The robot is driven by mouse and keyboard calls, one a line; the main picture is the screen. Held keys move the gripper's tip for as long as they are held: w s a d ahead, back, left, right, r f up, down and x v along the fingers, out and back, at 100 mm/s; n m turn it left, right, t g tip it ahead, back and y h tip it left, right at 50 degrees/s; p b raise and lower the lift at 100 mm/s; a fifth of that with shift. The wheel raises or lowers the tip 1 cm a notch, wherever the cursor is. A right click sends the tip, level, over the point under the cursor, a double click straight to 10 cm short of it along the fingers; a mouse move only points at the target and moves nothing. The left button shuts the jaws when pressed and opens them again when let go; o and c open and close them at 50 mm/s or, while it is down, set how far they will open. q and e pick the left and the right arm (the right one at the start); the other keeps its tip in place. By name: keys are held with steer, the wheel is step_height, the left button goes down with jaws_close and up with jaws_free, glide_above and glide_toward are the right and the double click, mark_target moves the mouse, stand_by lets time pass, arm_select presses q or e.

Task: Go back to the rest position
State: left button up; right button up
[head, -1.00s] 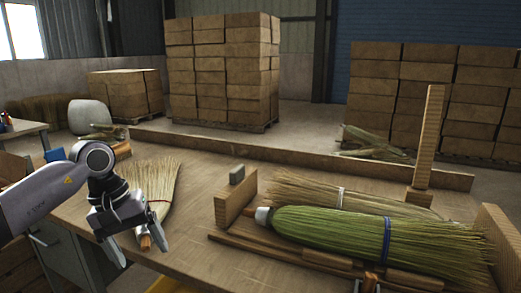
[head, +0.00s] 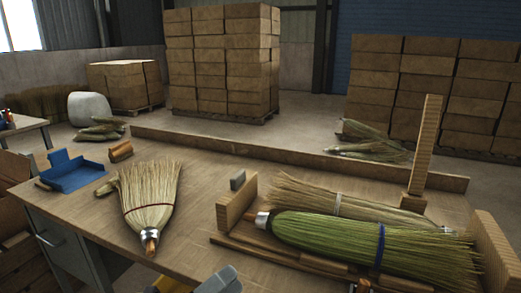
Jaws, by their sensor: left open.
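My left gripper (head: 222,281) shows only as a grey part at the bottom edge, low in front of the bench and apart from the brooms. It is open, and I see nothing held in it. A pale straw broom (head: 152,192) with a dark red band lies on the left of the workbench (head: 190,240), its wooden handle end toward me. A green broom (head: 325,238) with a blue band lies in a wooden cradle (head: 236,202) on the right. A tan broom (head: 310,196) with a light band lies behind it. My right gripper cannot be made out.
A blue tray (head: 73,173) and a brown wooden block (head: 120,151) sit at the bench's far left. A small grey block (head: 238,180) stands by the cradle. An upright wooden post (head: 424,150) rises behind the brooms. Stacked cartons (head: 222,65) stand beyond the bench.

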arm_select(q)
steer(key=s+a+f+n+t+y+p, duration=0.1)
steer(key=s+a+f+n+y, duration=0.1)
steer(key=a+f+n+y, duration=0.6)
steer(key=s+a+f+n+t+y+p, duration=0.1)
steer(key=s+f+n+y, duration=0.25)
steer(key=n, duration=0.85)
steer(key=s+a+f+n+g+y+p, duration=0.1)
steer(key=s+a+f+n+g+y, duration=0.2)
steer(key=s+f+n, duration=0.6)
steer(key=shift+s+a+n+g, duration=0.3)
steer(key=shift+s+a+g, duration=0.45)
steer(key=shift+a+g, duration=0.2)
steer(key=shift+f, duration=0.1)
steer(key=c, duration=0.7)
steer(key=shift+a+y, duration=0.2)
steer(key=shift+y, duration=0.05)
